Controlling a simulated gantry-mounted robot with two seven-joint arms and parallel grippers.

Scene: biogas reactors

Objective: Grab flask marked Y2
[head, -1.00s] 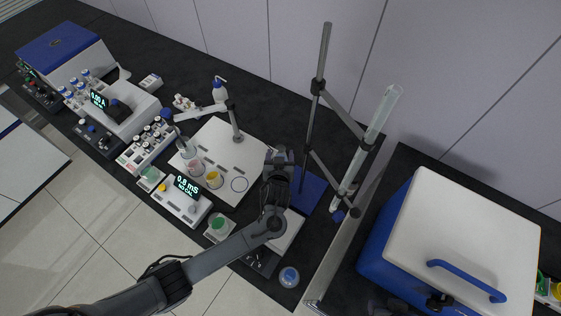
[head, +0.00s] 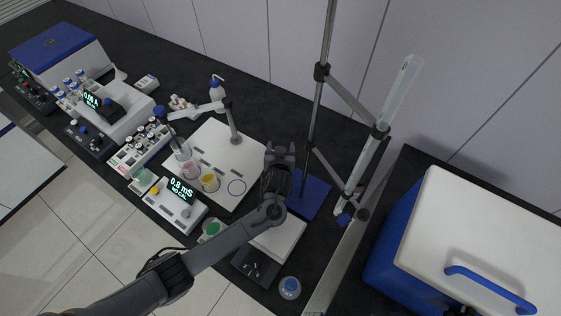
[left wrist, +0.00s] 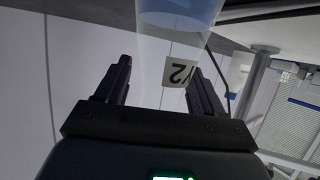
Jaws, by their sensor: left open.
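A clear flask with a white label reading Y2, upside down in the picture, shows in the left wrist view (left wrist: 178,45). Pale blue liquid sits in its upper part in that picture. My left gripper (head: 280,150) is open, and the left wrist view shows its two dark fingers (left wrist: 160,68) on either side of the labelled flask. No contact with the glass can be made out. In the head view the gripper is over the bench beside the blue stand base, and I cannot make out the Y2 flask there. My right gripper is not in view.
A tall metal stand (head: 316,120) with a clamped glass tube (head: 385,125) rises just right of the gripper. A blue box with a white lid (head: 480,225) stands further right. A white tray (head: 225,140) with beakers and a meter (head: 175,203) lie left.

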